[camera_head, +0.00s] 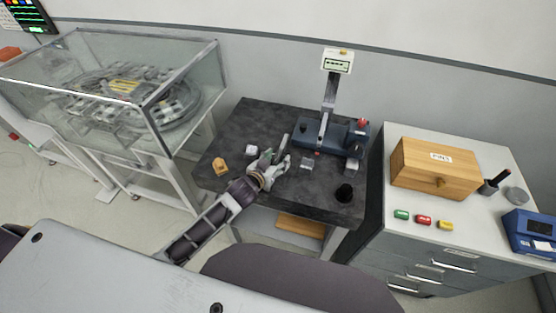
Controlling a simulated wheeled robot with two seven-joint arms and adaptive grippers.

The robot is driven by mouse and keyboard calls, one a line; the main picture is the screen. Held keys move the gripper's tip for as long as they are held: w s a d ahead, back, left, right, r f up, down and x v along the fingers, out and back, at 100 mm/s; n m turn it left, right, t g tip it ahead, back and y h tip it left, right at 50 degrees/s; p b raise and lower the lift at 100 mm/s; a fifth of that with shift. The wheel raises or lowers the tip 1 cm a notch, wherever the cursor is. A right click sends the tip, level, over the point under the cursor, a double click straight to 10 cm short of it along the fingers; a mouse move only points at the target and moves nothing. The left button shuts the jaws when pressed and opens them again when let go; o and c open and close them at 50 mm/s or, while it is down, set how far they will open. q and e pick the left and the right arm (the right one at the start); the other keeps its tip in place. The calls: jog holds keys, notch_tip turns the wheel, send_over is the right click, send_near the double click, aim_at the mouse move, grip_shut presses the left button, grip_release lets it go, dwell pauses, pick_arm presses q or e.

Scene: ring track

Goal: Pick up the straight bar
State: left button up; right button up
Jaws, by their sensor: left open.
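My left gripper (276,159) reaches in over the dark stone-topped table (245,120), with its fingers apart. A thin grey strip (284,145), which looks like the straight bar, shows just beyond and between the fingertips. Its near end runs in among the fingers, so I cannot tell whether they touch it. My right gripper is not in view.
A small grey block (307,163) and a black round piece (344,193) lie right. A blue-based press (325,133) stands behind. A drawer cabinet (400,245) adjoins at right.

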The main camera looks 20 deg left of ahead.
aim_at(276, 161)
pick_arm(q)
grip_shut()
dwell(0.4)
jog(key=shift+r, duration=0.15)
jog(key=r, duration=0.8)
jog(key=shift+d+r, duration=0.2)
jog(key=shift+a+r, duration=0.15)
jog(key=shift+r, duration=0.65)
jog(key=shift+f, duration=0.1)
